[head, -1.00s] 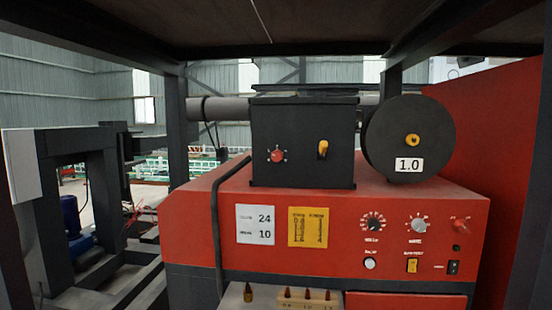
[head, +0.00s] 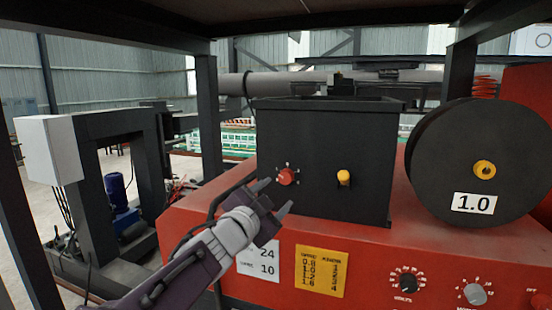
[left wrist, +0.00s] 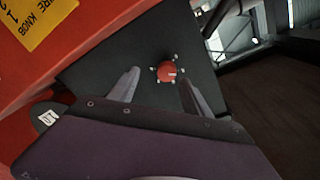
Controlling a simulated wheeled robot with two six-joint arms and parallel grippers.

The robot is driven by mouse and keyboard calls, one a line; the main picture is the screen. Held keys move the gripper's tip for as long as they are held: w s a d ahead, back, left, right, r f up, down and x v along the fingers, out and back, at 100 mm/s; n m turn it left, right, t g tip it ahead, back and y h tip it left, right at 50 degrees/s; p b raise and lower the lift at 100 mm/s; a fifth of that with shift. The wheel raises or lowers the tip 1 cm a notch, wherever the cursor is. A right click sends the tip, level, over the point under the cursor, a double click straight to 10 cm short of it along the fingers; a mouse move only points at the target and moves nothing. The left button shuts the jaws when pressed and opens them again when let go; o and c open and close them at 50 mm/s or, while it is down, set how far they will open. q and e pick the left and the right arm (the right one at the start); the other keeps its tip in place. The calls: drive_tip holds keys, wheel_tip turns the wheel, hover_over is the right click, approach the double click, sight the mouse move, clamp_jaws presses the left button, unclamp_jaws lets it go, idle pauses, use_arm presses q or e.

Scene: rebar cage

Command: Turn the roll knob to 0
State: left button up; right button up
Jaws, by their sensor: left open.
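A round red knob (head: 286,176) with small marks around it sits on the front of the black box (head: 330,210); I take it for the roll knob. My left gripper (head: 273,197) is open and empty, just left of and below the knob in the head view. In the left wrist view the red knob (left wrist: 167,71) shows between and beyond the two fingertips (left wrist: 159,77), with a pale pointer line on its face. The fingers appear apart from it. The number it points to is too small to read. My right gripper is not in view.
A yellow knob (head: 343,177) is on the same box face. A black spool (head: 440,165) marked 1.0 stands at right. The red machine (head: 405,255) below carries a white card, a yellow card (head: 320,271) and dials (head: 408,281). A dark post (head: 207,120) stands behind at left.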

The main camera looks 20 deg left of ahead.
sight(283, 180)
use_arm(q)
drive_tip(key=w, duration=0.4)
drive_tip(key=w+r, duration=0.1)
drive_tip(key=w, duration=0.1)
drive_tip(key=shift+w+p, duration=0.3)
drive_tip(key=shift+p, duration=0.05)
drive_tip(key=shift+w+r, duration=0.1)
drive_tip(key=shift+w, duration=0.2)
drive_tip(key=shift+s+a+r, duration=0.1)
drive_tip(key=shift+s+r, duration=0.1)
drive_tip(key=shift+s, duration=0.35)
drive_tip(key=shift+w+f, duration=0.1)
drive_tip(key=shift+w, duration=0.15)
drive_tip(key=c, duration=0.7)
clamp_jaws()
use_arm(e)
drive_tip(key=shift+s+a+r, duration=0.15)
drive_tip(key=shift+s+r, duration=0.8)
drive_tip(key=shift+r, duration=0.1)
